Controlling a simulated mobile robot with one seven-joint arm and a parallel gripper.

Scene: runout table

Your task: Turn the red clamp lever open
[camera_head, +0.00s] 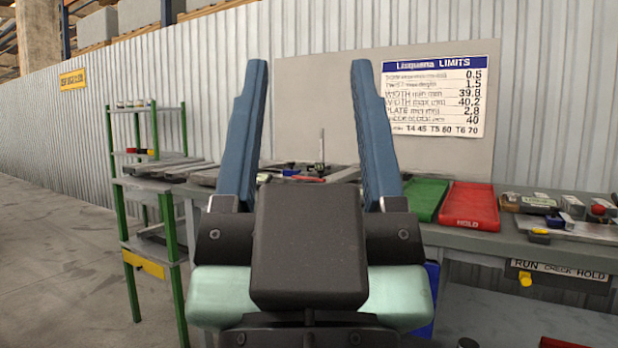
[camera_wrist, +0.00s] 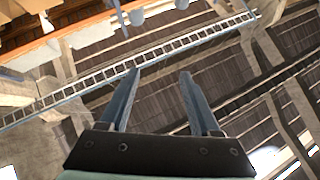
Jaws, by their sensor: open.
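My gripper (camera_head: 309,80) is raised in front of the table in the head view, its two blue fingers pointing up. The fingers stand wide apart with nothing between them. The gripper also shows in the wrist view (camera_wrist: 160,75), empty against the roof structure. Between the fingers and behind the black palm, a small red piece (camera_head: 307,179) shows at the table's back. I cannot tell whether it is the clamp lever. A thin upright metal post (camera_head: 321,150) stands near it. The gripper body hides much of the table's middle.
The table (camera_head: 465,240) has a green tray (camera_head: 427,198) and a red tray (camera_head: 470,206) marked HOLD. Small tools and blocks lie at the right. A green-framed rack (camera_head: 172,240) stands left. A limits sign (camera_head: 440,90) hangs behind. The floor (camera_head: 60,260) at the left is clear.

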